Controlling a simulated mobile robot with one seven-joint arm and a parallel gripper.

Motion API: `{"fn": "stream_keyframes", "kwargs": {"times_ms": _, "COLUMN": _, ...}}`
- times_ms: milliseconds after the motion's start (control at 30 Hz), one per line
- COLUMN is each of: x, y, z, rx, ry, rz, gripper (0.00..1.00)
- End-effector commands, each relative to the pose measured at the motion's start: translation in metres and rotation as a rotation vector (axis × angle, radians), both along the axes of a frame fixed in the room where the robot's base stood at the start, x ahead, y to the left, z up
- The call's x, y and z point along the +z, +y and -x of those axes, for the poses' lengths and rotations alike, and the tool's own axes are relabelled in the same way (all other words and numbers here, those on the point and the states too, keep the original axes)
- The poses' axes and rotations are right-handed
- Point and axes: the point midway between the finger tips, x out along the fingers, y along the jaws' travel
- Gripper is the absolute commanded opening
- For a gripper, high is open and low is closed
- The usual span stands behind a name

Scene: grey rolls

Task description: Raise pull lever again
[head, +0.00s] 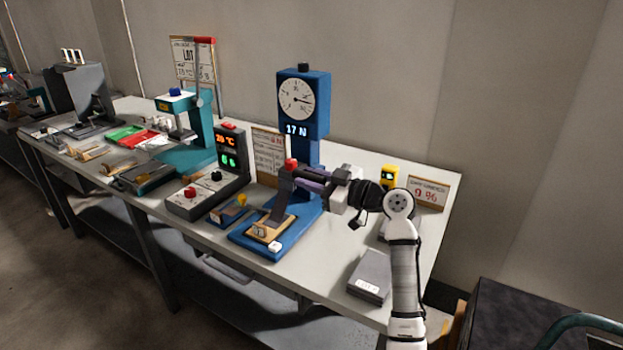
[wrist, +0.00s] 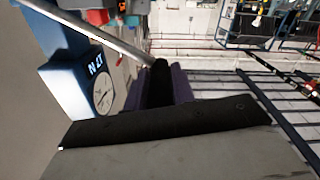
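The blue pull tester (head: 304,118) stands on the bench with a round dial and a display reading 17 N. Its dial also shows, tilted, in the wrist view (wrist: 103,93). The pull lever (wrist: 95,30) is a metal rod that runs from the upper left of the wrist view to a black grip (wrist: 159,80). My gripper (wrist: 160,88) has purple fingers on both sides of this grip and appears shut on it. In the head view my gripper (head: 312,179) is in front of the tester's column, and the lever is mostly hidden there.
A control box (head: 208,190) with a lit display stands left of the tester. A teal press (head: 203,130) is farther left. A grey box (head: 370,275) lies at the front right, and a yellow device (head: 389,175) stands behind my arm. Signs stand along the back.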

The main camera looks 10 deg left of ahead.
Motion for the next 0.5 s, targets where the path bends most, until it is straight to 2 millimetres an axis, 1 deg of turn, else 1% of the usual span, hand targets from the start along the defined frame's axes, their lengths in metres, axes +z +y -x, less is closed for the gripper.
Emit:
{"fn": "stream_keyframes", "kwargs": {"times_ms": 33, "x": 0.0001, "y": -0.0001, "z": 0.0001, "rx": 0.0, "ry": 0.0, "rz": 0.0, "gripper": 0.18}}
{"fn": "stream_keyframes", "kwargs": {"times_ms": 167, "x": 0.0002, "y": -0.0002, "z": 0.0001, "rx": 0.0, "ry": 0.0, "rz": 0.0, "gripper": 0.01}}
{"fn": "stream_keyframes", "kwargs": {"times_ms": 200, "x": 0.0002, "y": -0.0002, "z": 0.0001, "rx": 0.0, "ry": 0.0, "rz": 0.0, "gripper": 0.0}}
{"fn": "stream_keyframes", "kwargs": {"times_ms": 500, "x": 0.0026, "y": -0.0005, "z": -0.0009, "rx": 0.0, "ry": 0.01, "rz": -0.003, "gripper": 0.0}}
